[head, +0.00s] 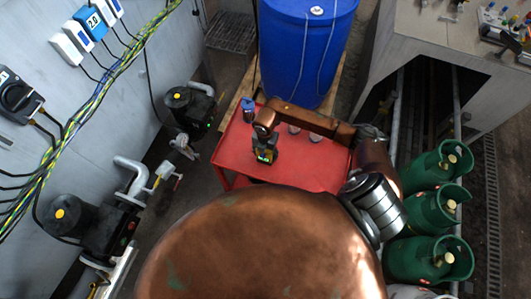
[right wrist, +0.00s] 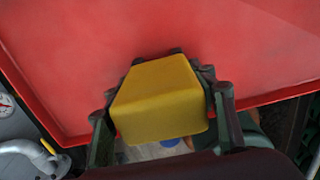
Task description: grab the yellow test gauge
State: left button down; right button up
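The yellow test gauge (right wrist: 160,98) fills the middle of the right wrist view as a yellow block. My right gripper (right wrist: 160,85) has its dark fingers close along both sides of the block and appears shut on it; the fingertips are mostly hidden behind it. In the head view my right arm reaches in from the right over the red table (head: 228,152). There the right gripper (head: 265,152) points down over the table, with only a small yellow patch of the gauge showing. Whether the gauge touches the table is unclear. My left gripper is not in view.
A small blue-topped item (head: 248,103) stands near the table's back left corner, and pale round items (head: 315,137) lie behind my arm. A blue barrel (head: 300,50) stands behind. Green gas cylinders (head: 430,210) stand at right; pumps (head: 105,225) line the left wall.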

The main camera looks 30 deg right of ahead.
jog(key=c, duration=0.8)
jog(key=shift+r, duration=0.15)
